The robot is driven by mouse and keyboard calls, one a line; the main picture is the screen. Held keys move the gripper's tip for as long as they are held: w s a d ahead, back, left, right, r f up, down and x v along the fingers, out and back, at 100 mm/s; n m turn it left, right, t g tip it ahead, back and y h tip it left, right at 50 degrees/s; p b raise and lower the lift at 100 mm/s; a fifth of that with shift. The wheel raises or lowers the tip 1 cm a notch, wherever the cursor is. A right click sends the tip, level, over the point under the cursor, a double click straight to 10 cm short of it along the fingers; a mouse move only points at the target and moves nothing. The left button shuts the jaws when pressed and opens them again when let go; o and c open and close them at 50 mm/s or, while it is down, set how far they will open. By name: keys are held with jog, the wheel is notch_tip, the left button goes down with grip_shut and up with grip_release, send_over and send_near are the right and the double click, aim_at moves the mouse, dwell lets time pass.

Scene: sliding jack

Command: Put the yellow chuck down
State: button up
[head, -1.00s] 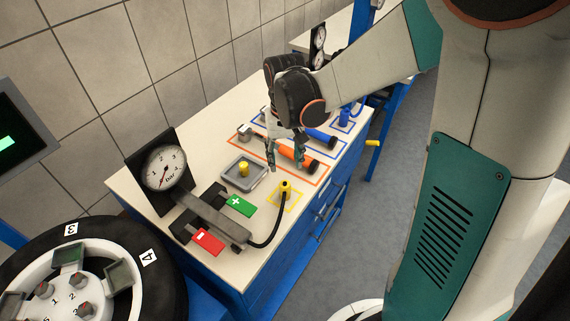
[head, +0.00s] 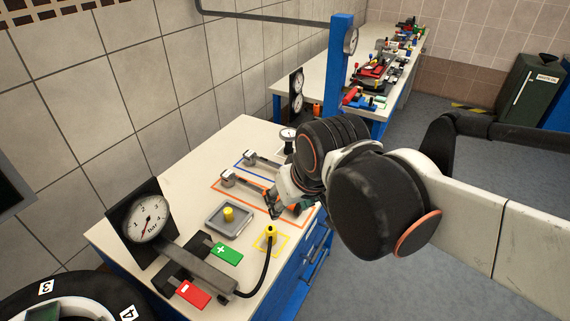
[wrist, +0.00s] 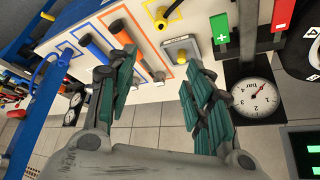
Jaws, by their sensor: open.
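The yellow chuck (head: 270,232) stands upright at the end of a black hose, inside a yellow outline on the bench; it also shows in the wrist view (wrist: 161,24). My gripper (head: 275,207) is open, with nothing between its fingers (wrist: 157,78). It is apart from the chuck, above the bench near the orange outline, farther back than the chuck in the head view. The black hose (head: 266,270) curves from the chuck to a grey inflator body (head: 208,268) with green and red pads.
A grey tray (head: 213,227) holding a small yellow piece (head: 228,213) sits left of the chuck. An orange-handled tool (wrist: 121,34) and a blue-handled tool (wrist: 96,51) lie in outlines near my gripper. A tire (head: 40,300) is at front left.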

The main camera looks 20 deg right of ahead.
jog(key=shift+s+r+t, duration=0.2)
jog(key=shift+s+t, duration=0.5)
jog(key=shift+s, duration=0.7)
notch_tip(320, 180, down, 5)
jog(key=b, duration=0.5)
jog(key=shift+f, duration=0.15)
